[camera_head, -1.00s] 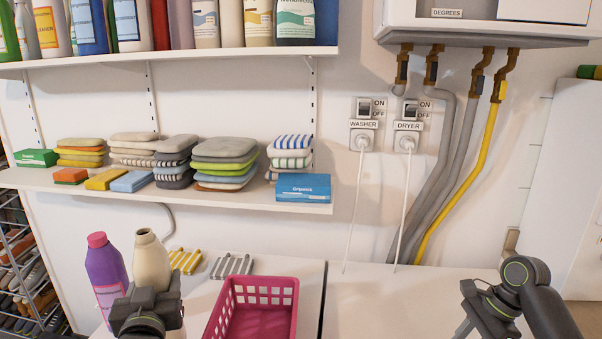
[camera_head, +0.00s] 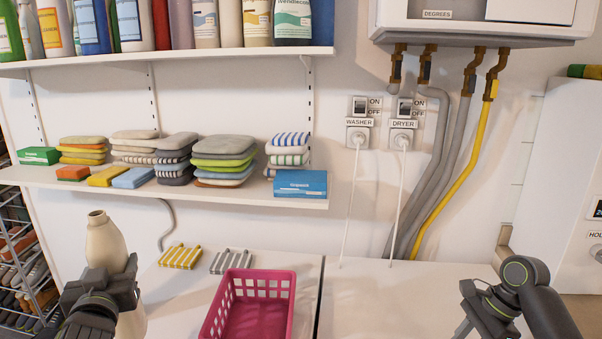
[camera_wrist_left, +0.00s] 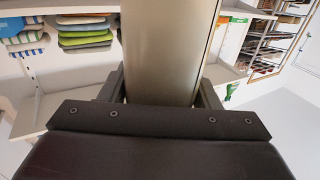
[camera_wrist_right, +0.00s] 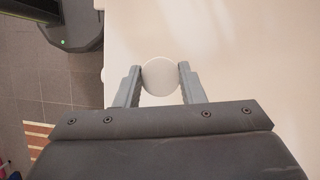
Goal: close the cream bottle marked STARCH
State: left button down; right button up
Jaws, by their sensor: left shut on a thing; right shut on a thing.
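The cream bottle (camera_head: 104,243) stands roughly upright at the left of the head view, its open neck bare. My left gripper (camera_head: 119,288) is shut around its body. In the left wrist view the bottle (camera_wrist_left: 168,45) fills the space between the fingers of my left gripper (camera_wrist_left: 163,85). Its label is hidden. My right gripper (camera_wrist_right: 160,80) is shut on a round white cap (camera_wrist_right: 160,76), seen in the right wrist view. In the head view my right gripper (camera_head: 478,318) is at the lower right, well apart from the bottle, and its cap is hidden there.
A pink basket (camera_head: 250,304) stands on the white worktop (camera_head: 365,300) between my grippers. A yellow striped soap dish (camera_head: 180,257) and a grey one (camera_head: 231,262) lie behind it. A shelf (camera_head: 240,193) with folded cloths and boxes hangs above. The worktop's right part is clear.

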aim_at(112, 259)
pick_arm(q)
jog(key=a+r, duration=0.4)
jog(key=s+d+h, duration=0.1)
jog(key=d, duration=0.1)
jog(key=s+d+m+h, duration=0.1)
jog(key=s+d, duration=0.1)
jog(key=s+d+m+h, duration=0.1)
jog(key=s+d, duration=0.1)
jog(key=d, duration=0.1)
jog(key=shift+s+d+t, duration=0.1)
jog(key=shift+s+t, duration=0.15)
jog(key=shift+t, duration=0.15)
jog(key=d+f+m+h, duration=0.1)
jog(key=d+f+h, duration=0.1)
jog(key=d, duration=1)
jog(key=shift+w+d+f+m+h, duration=0.2)
jog(key=shift+f+m+h, duration=0.2)
jog(key=shift+f, duration=0.5)
